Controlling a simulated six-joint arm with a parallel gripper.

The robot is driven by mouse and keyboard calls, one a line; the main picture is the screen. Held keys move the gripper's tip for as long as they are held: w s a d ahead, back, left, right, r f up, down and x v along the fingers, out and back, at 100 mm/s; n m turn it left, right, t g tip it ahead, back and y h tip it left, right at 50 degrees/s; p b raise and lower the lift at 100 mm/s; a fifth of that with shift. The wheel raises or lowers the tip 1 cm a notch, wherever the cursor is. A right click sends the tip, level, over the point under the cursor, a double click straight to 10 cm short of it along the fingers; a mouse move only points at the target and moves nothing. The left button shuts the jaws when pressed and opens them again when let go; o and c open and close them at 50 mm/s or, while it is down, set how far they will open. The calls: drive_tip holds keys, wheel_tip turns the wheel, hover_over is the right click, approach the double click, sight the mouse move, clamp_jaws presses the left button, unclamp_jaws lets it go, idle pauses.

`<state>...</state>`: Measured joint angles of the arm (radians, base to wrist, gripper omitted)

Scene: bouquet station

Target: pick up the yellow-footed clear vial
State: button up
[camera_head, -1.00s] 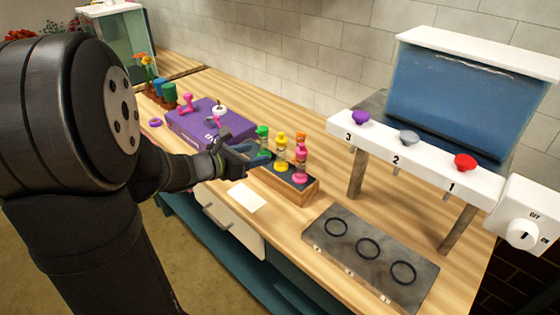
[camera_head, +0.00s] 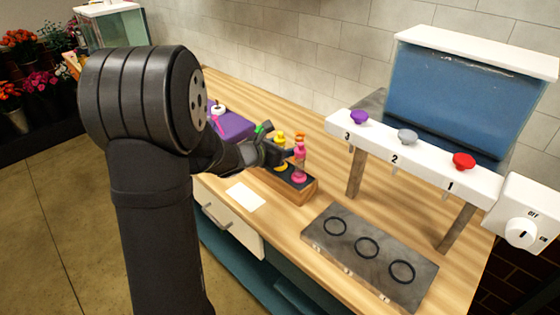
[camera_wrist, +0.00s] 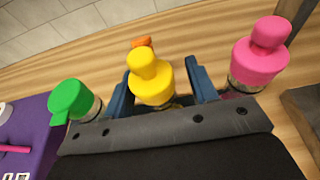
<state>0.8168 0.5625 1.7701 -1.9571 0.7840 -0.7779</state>
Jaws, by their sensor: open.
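The yellow-footed clear vial (camera_wrist: 152,80) stands in the wooden rack (camera_head: 305,195), its yellow stopper upward. In the wrist view it is between the two blue fingers of my gripper (camera_wrist: 160,84), which are apart, one on each side; whether they touch it I cannot tell. Its lower part is hidden by my gripper. It also shows in the head view (camera_head: 280,140), partly covered by my gripper (camera_head: 275,152). A green-topped vial (camera_wrist: 74,100) is on the left and a pink-topped vial (camera_wrist: 258,55) on the right, close outside the fingers.
An orange-topped vial (camera_wrist: 142,42) stands just behind the yellow one. A purple case (camera_head: 232,126) lies to the left. A grey plate with rings (camera_head: 370,250) and a dispenser shelf (camera_head: 410,150) are to the right. A white card (camera_head: 246,197) lies in front.

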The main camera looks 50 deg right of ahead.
clamp_jaws()
drive_tip(key=shift+r, duration=0.15)
